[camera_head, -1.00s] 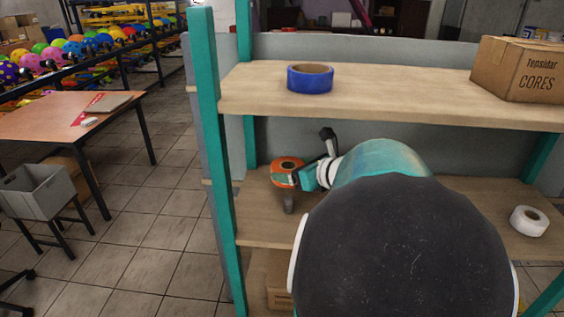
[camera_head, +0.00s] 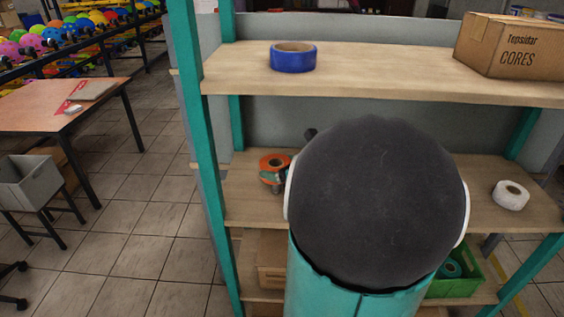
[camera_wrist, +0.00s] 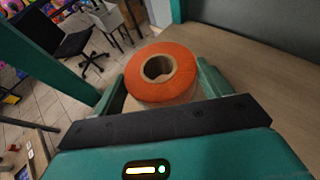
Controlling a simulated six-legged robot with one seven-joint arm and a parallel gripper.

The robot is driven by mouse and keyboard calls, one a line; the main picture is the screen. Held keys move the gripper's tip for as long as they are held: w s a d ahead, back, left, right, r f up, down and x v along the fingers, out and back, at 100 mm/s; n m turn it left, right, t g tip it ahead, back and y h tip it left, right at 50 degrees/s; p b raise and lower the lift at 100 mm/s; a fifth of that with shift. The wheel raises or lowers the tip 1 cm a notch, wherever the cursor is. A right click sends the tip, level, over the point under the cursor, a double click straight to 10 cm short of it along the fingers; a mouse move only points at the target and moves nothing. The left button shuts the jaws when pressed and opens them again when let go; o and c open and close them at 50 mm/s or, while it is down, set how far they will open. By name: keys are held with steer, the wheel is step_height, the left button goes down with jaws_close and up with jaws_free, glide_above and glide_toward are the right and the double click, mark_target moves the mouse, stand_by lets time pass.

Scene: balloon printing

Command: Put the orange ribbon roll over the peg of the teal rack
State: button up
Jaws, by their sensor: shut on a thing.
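The orange ribbon roll (camera_head: 274,162) shows in the head view at the left end of the rack's middle shelf area, partly hidden by my arm. In the wrist view the orange roll (camera_wrist: 178,84) sits between the two teal fingers of my gripper (camera_wrist: 160,88), its hole facing up toward the camera. My gripper is shut on it. The teal rack (camera_head: 187,130) has wooden shelves and teal posts; a post also shows in the wrist view (camera_wrist: 42,66). I cannot make out the peg; my arm covers much of the middle shelf.
A blue tape roll (camera_head: 293,57) and a cardboard box (camera_head: 512,45) stand on the upper shelf. A white roll (camera_head: 510,195) lies on the middle shelf at right. Below are a green crate (camera_head: 462,287) and a carton (camera_head: 272,258).

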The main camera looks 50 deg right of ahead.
steer(key=shift+f, duration=2.85)
steer(key=o, duration=1.1)
steer(key=shift+c, duration=0.2)
steer(key=v, duration=1.3)
steer(key=shift+s+r, duration=0.1)
steer(key=shift+s, duration=0.25)
